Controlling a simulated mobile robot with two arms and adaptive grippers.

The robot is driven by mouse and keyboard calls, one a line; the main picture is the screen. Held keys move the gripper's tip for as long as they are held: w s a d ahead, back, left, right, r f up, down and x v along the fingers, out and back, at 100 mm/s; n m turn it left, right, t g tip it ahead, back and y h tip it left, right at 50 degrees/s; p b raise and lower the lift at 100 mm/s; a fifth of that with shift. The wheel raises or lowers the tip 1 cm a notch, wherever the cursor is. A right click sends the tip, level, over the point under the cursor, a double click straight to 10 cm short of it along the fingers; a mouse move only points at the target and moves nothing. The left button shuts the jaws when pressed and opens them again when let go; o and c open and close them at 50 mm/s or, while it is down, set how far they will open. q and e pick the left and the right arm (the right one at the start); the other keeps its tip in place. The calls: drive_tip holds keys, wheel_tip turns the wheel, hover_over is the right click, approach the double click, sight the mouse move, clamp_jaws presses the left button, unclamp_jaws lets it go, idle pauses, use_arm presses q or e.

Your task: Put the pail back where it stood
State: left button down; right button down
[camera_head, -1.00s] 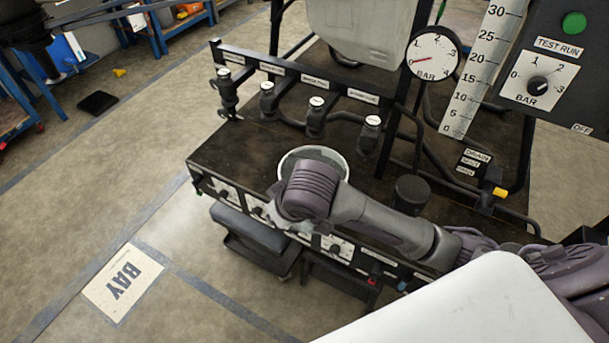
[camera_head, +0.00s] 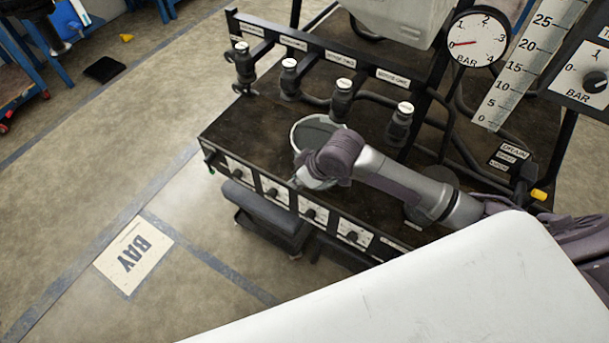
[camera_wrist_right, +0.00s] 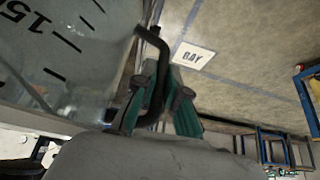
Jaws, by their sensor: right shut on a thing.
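The pail (camera_head: 309,130) is a grey, open-topped vessel. In the head view its rim shows over the dark bench top (camera_head: 240,130), in front of the row of valves, partly covered by my right wrist. In the right wrist view the pail (camera_wrist_right: 70,50) fills the upper left, with a scale marked 15 and a dark bent handle (camera_wrist_right: 160,45). My right gripper (camera_wrist_right: 158,100) has teal fingers closed around this handle. In the head view the right fingers are mostly hidden. I cannot tell whether the pail's base touches the bench. My left gripper is not in view.
Several upright valves (camera_head: 290,80) stand behind the pail. A pressure gauge (camera_head: 478,40) and a ruler scale (camera_head: 525,60) rise at the right. Knobs line the front panel (camera_head: 275,190). A BAY sign (camera_head: 133,255) lies on open floor at the left.

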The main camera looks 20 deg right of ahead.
drive_tip(key=shift+w+d, duration=0.55)
drive_tip(key=shift+d, duration=0.15)
drive_tip(key=f, duration=0.2)
drive_tip(key=d+f, duration=0.1)
drive_tip(key=shift+w, duration=0.4)
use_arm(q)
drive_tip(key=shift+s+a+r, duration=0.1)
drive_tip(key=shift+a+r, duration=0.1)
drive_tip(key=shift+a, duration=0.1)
use_arm(e)
drive_tip(key=shift+f, duration=0.2)
drive_tip(key=shift+f, duration=0.15)
drive_tip(key=c, duration=1.2)
unclamp_jaws()
